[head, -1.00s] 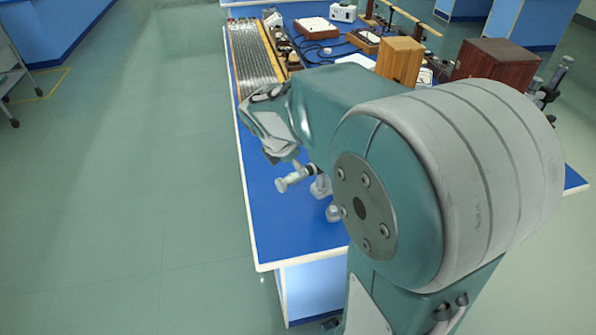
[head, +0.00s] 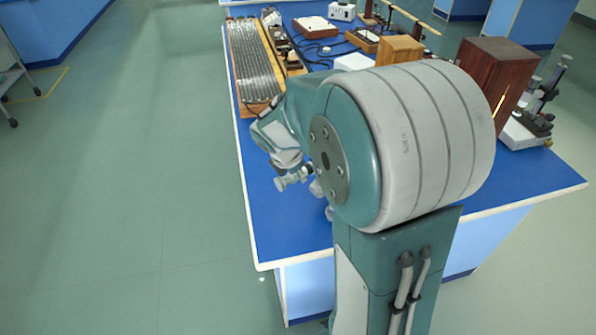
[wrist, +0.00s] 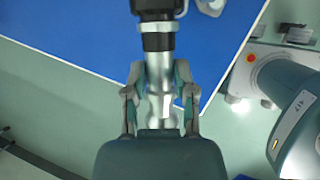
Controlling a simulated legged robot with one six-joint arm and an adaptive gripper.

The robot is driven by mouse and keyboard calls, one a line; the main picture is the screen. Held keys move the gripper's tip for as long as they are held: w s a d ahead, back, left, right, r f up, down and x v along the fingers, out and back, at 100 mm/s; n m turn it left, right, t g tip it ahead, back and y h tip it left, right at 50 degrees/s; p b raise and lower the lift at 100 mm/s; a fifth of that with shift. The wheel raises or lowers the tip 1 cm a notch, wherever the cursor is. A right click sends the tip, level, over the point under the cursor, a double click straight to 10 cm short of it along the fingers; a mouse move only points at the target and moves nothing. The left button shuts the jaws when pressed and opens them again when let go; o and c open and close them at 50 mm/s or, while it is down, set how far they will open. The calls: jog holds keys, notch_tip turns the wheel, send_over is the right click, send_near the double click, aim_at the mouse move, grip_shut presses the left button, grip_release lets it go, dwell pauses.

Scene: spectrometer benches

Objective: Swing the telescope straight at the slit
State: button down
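The telescope (wrist: 158,42), a silver tube with a black section, runs upright through the middle of the wrist view. In the head view its silver end (head: 291,180) shows near the bench's left edge. My gripper (wrist: 160,80) has its fingers apart, one on each side of the silver tube. I see no clear grip, and contact is hard to judge. In the head view my gripper (head: 277,147) is just above the telescope's end. My arm hides most of the spectrometer. I cannot make out the slit.
The blue bench top (head: 281,222) is clear at its front left. A ridged panel (head: 253,62), a brown wooden box (head: 492,75) and a lighter wooden box (head: 399,48) stand farther back. Another instrument (head: 530,120) stands at right. Green floor lies open to the left.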

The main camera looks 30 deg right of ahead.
jog(key=w+m+g, duration=0.1)
jog(key=w+m, duration=0.3)
jog(key=w, duration=0.4)
jog(key=shift+w+d+g+h, duration=0.2)
jog(key=shift+d+g+h, duration=0.1)
jog(key=shift+d+g, duration=0.1)
jog(key=shift+f, duration=0.1)
jog(key=shift+c, duration=2.1)
grip_release()
jog(key=v, duration=1.2)
jog(key=shift+a, duration=0.1)
